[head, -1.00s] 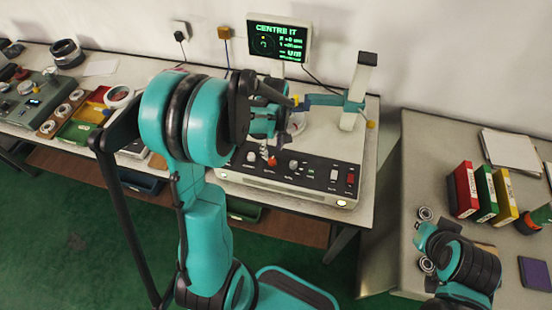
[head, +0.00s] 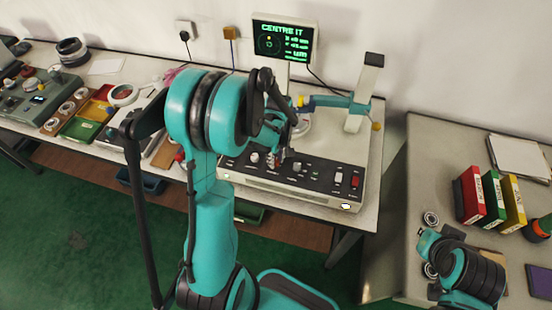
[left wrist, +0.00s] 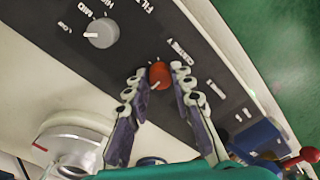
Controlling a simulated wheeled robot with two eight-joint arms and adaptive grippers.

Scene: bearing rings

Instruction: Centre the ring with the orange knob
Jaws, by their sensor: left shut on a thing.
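The orange knob (left wrist: 159,76) stands on the dark front panel (left wrist: 215,85) of the measuring instrument. In the left wrist view it sits between the fingertips of my left gripper (left wrist: 156,84), which is shut on it. In the head view my left gripper (head: 277,160) is down at the panel and largely covers the knob. The round ring seat (left wrist: 75,143) shows at the lower left of the wrist view. It is partly hidden behind my gripper in the head view (head: 303,126). The screen (head: 284,40) reads "CENTRE IT" with a circle and a dot; its small figures are unclear. My right gripper is not visible.
The instrument's post and probe arm (head: 362,97) stand right of the ring seat. A grey knob (left wrist: 101,33) is on the same panel near my fingers. Coloured trays (head: 82,128) lie at left. Several binders (head: 493,197) stand on the right-hand table.

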